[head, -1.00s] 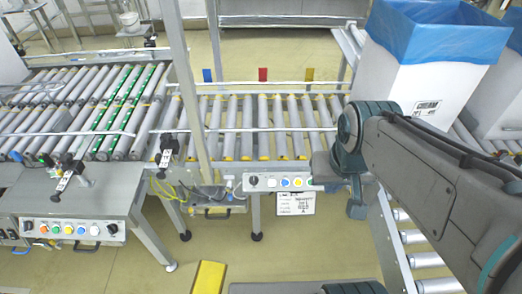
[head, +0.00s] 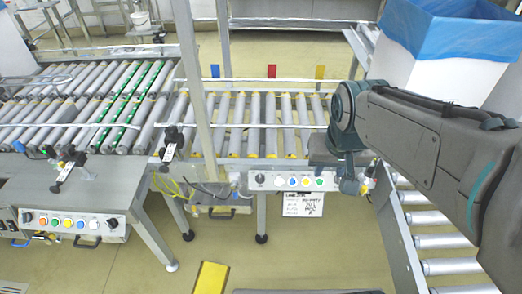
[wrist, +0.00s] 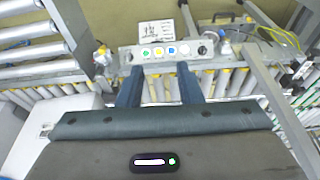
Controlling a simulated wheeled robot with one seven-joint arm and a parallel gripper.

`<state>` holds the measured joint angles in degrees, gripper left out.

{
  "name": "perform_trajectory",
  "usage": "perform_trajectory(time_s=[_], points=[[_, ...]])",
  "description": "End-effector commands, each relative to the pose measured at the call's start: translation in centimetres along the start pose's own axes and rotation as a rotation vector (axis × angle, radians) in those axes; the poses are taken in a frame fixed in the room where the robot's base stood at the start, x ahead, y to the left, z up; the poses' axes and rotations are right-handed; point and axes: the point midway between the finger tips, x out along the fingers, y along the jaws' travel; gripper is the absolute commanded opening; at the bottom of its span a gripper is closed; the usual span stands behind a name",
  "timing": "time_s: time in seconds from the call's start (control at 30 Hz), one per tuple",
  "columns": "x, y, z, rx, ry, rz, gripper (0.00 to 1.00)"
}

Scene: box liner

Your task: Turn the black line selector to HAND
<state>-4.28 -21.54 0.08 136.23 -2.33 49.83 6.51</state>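A grey control panel (head: 287,182) is on the front of the middle roller conveyor. A black selector knob (head: 259,180) is at its left end, beside a row of coloured buttons. In the wrist view the panel appears upside down, with the black knob (wrist: 202,50) at its right end. My gripper (wrist: 158,75) is open and empty, its two blue fingers pointing toward the panel, apart from the knob. The knob lies to the right of both fingers there. In the head view my gripper's fingers are hard to make out near the panel's right end. The knob's markings are too small to read.
A second panel (head: 72,223) on the left table has coloured buttons and a black knob (head: 112,223). A white box with a blue liner (head: 440,38) stands behind my arm. A printed sign (head: 303,204) hangs below the middle panel. A yellow block (head: 211,277) is on the floor.

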Motion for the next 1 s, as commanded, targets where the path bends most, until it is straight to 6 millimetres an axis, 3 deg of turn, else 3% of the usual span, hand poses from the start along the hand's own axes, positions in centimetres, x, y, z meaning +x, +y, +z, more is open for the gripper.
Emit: perform_trajectory(time_s=[0.03, 0.37, 0.7, 0.83, 1.0], points=[[3.0, -0.7, -0.7, -0.006, 0.003, 0.0, 0.33], [12.3, -5.6, -6.9, -0.011, 0.048, 0.004, 0.33], [22.6, -12.5, -11.8, -0.015, 0.097, -0.005, 0.33], [24.9, -14.4, -12.9, -0.014, 0.112, -0.009, 0.33], [26.1, -15.6, -13.5, -0.013, 0.12, -0.013, 0.33]])
